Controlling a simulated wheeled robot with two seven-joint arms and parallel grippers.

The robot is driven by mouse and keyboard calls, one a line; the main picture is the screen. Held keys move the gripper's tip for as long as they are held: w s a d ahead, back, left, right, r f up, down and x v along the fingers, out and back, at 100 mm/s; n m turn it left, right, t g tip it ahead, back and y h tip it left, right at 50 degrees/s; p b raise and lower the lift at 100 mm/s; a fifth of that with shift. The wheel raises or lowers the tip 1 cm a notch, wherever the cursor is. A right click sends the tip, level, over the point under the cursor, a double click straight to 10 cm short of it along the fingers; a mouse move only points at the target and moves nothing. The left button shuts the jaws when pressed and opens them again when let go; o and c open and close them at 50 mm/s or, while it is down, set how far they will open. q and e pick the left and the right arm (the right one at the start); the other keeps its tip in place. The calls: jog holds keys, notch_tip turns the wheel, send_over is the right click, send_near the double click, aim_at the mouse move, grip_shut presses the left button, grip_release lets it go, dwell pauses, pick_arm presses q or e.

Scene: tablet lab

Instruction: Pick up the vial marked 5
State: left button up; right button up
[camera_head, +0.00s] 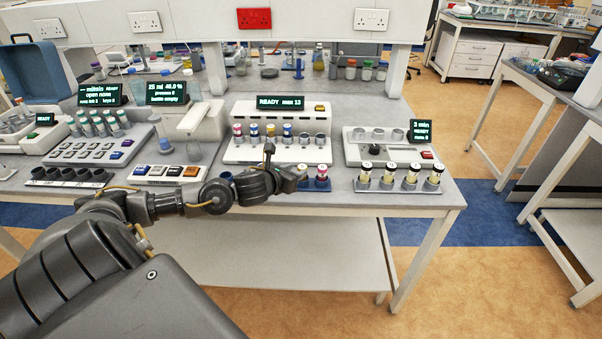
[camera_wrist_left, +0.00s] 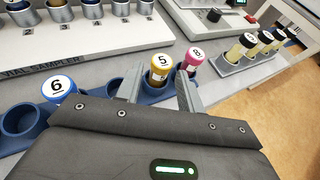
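The vial marked 5 (camera_wrist_left: 161,67), with a white top and a yellow band, stands in a blue rack (camera_wrist_left: 20,136) in the left wrist view. My left gripper (camera_wrist_left: 161,82) is open, its fingers on either side of this vial in the picture; I cannot tell whether they touch it. A pink-banded vial marked 8 (camera_wrist_left: 193,59) stands just right of it, close to the right finger. A blue vial marked 6 (camera_wrist_left: 59,87) stands to the left. In the head view my left gripper (camera_head: 288,180) reaches the front edge of the bench. My right gripper is not in view.
Behind the rack stands the vial sampler (camera_head: 275,152), holding several vials. To the right, a rack of yellowish vials (camera_head: 388,178) stands before a timer device (camera_head: 372,153).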

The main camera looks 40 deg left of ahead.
aim_at(301, 167)
pick_arm(q)
jog(key=shift+w, duration=0.1)
jog(key=p+x, duration=0.2)
jog(key=x, duration=0.2)
jog(key=shift+w+f, duration=0.1)
jog(key=shift+f, duration=0.25)
jog(key=shift+w+f, duration=0.2)
jog(key=shift+w, duration=0.05)
jog(key=shift+c, duration=0.4)
jog(key=c, duration=0.7)
jog(key=shift+r, duration=0.1)
